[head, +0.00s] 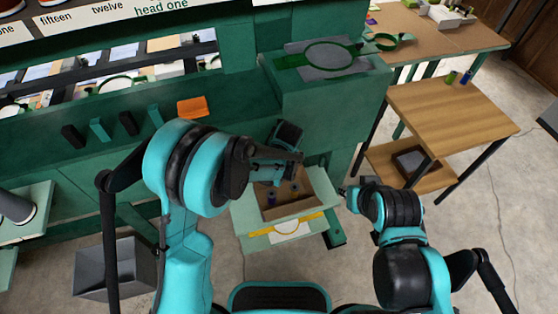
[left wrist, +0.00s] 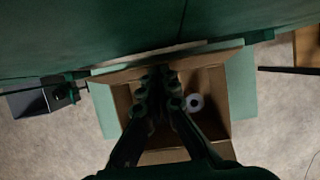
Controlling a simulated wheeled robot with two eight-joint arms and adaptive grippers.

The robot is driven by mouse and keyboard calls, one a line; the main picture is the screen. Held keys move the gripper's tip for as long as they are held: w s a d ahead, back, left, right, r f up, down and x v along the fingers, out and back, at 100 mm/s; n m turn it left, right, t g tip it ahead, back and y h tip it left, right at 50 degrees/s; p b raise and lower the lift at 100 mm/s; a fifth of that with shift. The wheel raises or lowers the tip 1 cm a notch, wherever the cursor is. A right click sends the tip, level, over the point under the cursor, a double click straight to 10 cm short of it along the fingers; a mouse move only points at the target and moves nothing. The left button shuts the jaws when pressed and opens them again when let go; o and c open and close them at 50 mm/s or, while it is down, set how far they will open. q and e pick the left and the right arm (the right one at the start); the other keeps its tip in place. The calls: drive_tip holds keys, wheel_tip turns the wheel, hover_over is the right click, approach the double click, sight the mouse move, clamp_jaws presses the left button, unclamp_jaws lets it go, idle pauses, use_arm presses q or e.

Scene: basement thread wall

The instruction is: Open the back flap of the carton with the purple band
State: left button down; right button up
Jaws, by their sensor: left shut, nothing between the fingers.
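A brown carton (head: 292,209) stands on a pale green surface in front of the green cabinet. It also shows from above in the left wrist view (left wrist: 216,90), with its inside visible. No purple band can be made out. The brown back flap (left wrist: 205,59) stands out along the carton's far edge, beside the cabinet. My left gripper (head: 274,176) is over the carton; in the left wrist view its shut fingers (left wrist: 165,74) reach the back flap's edge, and contact is unclear. My right gripper (head: 344,190) is right of the carton, its fingers too small to read.
The green cabinet (head: 320,110) rises close behind. A grey bin (head: 115,270) stands left, and a wooden table (head: 455,100) right.

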use_arm(q)
drive_tip(key=shift+w+a, duration=0.1)
drive_tip(key=shift+w, duration=0.3)
drive_tip(key=shift+f, duration=0.1)
use_arm(e)
drive_tip(key=shift+f, duration=0.1)
idle(0.3)
